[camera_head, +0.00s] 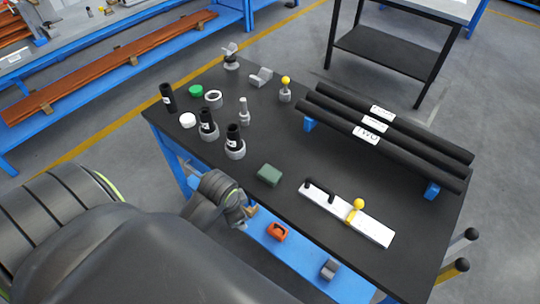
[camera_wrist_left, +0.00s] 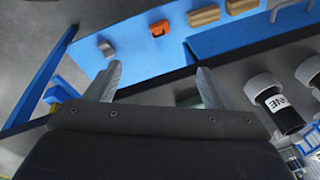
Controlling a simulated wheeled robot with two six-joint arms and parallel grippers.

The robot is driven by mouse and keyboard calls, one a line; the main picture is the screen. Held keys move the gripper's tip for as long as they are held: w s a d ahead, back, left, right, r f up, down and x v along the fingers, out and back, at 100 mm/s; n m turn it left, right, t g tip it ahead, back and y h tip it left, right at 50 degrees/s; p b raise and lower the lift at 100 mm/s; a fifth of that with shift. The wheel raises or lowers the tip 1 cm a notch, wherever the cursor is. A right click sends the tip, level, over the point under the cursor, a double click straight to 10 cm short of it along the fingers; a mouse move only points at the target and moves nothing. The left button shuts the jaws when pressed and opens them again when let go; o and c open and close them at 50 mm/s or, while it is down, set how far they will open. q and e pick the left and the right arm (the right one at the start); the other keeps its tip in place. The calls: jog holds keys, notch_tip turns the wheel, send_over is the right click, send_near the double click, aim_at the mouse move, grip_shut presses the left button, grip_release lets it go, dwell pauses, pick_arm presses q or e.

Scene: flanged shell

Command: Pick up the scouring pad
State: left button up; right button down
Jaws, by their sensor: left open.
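The scouring pad (camera_head: 269,175) looks like a green block lying flat on the black table top, close to its near edge, in the head view. My left gripper (camera_head: 247,211) is at the near table edge, just left of and nearer than the pad, and not touching it. In the left wrist view the two fingers of the left gripper (camera_wrist_left: 158,72) are spread apart with nothing between them. A greenish patch shows by the right finger there; I cannot tell whether it is the pad. My right gripper is not in view.
The black table (camera_head: 330,170) holds several dark bottles and fittings at the left, three black tubes (camera_head: 385,130) on blue supports at the right, and a white bar with a yellow knob (camera_head: 358,204). An orange part (camera_head: 277,232) and a grey block (camera_head: 330,269) lie on the blue lower shelf.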

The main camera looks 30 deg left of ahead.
pick_arm(q)
jog(key=w+a+r+m+g, duration=0.1)
jog(key=w+a+r+m, duration=0.1)
jog(key=w+r+m, duration=0.6)
jog(key=w+a+r+m+g, duration=0.15)
jog(key=w+m, duration=0.35)
jog(key=w, duration=0.8)
jog(key=b, duration=1.2)
send_over(269, 171)
jog(key=shift+h, duration=0.4)
jog(key=f, duration=1)
jog(key=shift+a+f, duration=0.2)
jog(key=shift+f, duration=0.2)
jog(key=f, duration=0.3)
jog(key=f+p, duration=0.1)
jog(key=shift+s+d+f, duration=0.15)
jog(key=shift+d, duration=0.1)
jog(key=shift+f, duration=0.45)
jog(key=c, duration=1)
jog(key=shift+r, duration=0.1)
jog(key=shift+c, duration=0.2)
